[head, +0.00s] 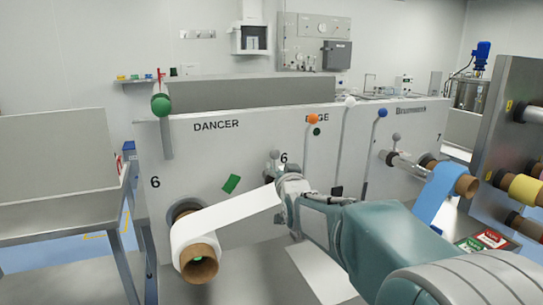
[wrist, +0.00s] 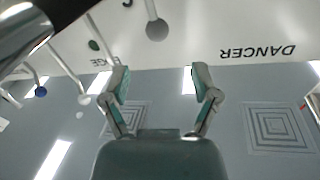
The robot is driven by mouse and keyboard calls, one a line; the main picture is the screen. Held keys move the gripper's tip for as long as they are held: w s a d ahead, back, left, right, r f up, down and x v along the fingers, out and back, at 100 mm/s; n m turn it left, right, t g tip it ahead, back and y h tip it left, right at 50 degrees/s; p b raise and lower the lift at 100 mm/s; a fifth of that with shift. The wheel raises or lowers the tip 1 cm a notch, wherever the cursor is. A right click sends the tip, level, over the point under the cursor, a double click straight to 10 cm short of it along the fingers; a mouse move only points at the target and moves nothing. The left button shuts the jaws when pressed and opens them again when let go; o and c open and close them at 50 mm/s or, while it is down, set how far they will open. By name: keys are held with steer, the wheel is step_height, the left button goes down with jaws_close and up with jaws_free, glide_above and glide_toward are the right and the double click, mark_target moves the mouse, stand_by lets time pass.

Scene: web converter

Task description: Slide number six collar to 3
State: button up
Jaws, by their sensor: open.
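My gripper (wrist: 163,82) is open in the wrist view, its two teal-padded fingers apart with nothing between them. In the head view my arm reaches to the panel below the second "6" mark (head: 284,157), and the fingers cannot be made out there. A grey ball knob (head: 274,155) stands beside that mark; a grey ball on a stem (wrist: 157,30) shows beyond the fingers in the wrist view. A shiny metal cylinder (wrist: 22,30) crosses the wrist view's upper left corner. I cannot make out the number six collar or a scale with a 3; my arm hides part of this area.
A white web runs from a roll (head: 198,262) at the left toward my wrist. Orange (head: 313,119), white and blue (head: 380,113) ball-topped levers stand to the right. A blue roll (head: 436,190) sits near the "7". A rack of rolls (head: 525,188) stands far right.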

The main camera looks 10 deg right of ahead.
mark_target(277, 157)
steer(key=w, duration=0.9)
steer(key=shift+w+f, duration=0.1)
steer(key=shift+w, duration=0.15)
steer(key=shift+w+d, duration=0.15)
steer(key=shift+d, duration=0.1)
steer(key=shift+c, duration=0.3)
